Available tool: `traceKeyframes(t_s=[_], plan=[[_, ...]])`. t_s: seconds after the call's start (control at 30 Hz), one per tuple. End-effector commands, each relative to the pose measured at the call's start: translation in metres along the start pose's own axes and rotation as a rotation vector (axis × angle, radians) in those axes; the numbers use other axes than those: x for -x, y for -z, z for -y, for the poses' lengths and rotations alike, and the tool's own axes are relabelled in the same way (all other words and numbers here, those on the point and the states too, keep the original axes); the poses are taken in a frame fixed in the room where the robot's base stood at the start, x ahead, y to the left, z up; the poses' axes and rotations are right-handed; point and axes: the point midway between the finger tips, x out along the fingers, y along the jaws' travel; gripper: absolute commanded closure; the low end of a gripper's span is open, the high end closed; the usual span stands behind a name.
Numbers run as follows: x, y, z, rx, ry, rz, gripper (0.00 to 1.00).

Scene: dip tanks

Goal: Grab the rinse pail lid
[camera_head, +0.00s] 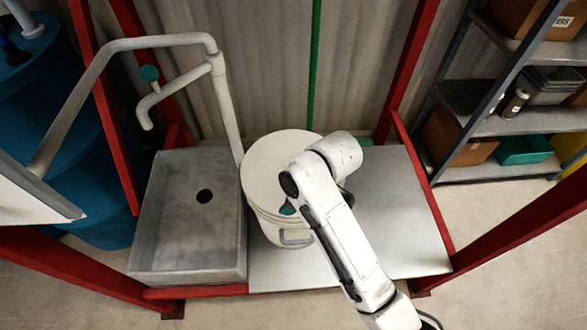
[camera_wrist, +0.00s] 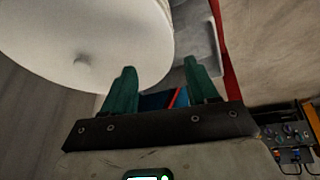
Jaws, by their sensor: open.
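The rinse pail lid (camera_head: 270,158) is a round off-white disc on top of the white pail (camera_head: 268,228). My arm covers the lid's right part in the head view. In the wrist view the lid (camera_wrist: 90,25) fills the upper left, with a small knob (camera_wrist: 82,60) on its face. My gripper (camera_wrist: 160,68) is open, with two green fingers apart and nothing between them. The left finger overlaps the lid's edge in the picture; the knob lies left of both fingers. In the head view one green fingertip (camera_head: 287,208) shows by the pail's upper side; the rest is hidden.
A grey sink (camera_head: 165,245) with a drain stands left of the pail, under a bent white pipe (camera_head: 222,100). The grey tabletop (camera_head: 400,215) right of the pail is bare. Red frame posts (camera_head: 405,65) surround the bench. Shelves (camera_head: 500,125) with boxes stand at right.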

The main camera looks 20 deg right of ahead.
Motion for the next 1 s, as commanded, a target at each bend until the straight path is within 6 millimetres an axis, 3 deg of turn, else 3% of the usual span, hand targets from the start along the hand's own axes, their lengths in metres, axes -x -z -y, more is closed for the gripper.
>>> traceKeyframes(t_s=[0.1, 0.3, 0.5, 0.7, 1.0], plan=[[-0.001, 0.035, -0.028, 0.258, 0.039, 0.031, 0.42], [0.007, 0.062, -0.074, 0.680, 0.131, 0.138, 0.42], [0.025, 0.059, -0.120, 0.965, 0.228, 0.254, 0.42], [0.034, 0.052, -0.139, 1.073, 0.282, 0.302, 0.42], [-0.002, 0.036, -0.137, 1.081, 0.287, 0.306, 0.42]])
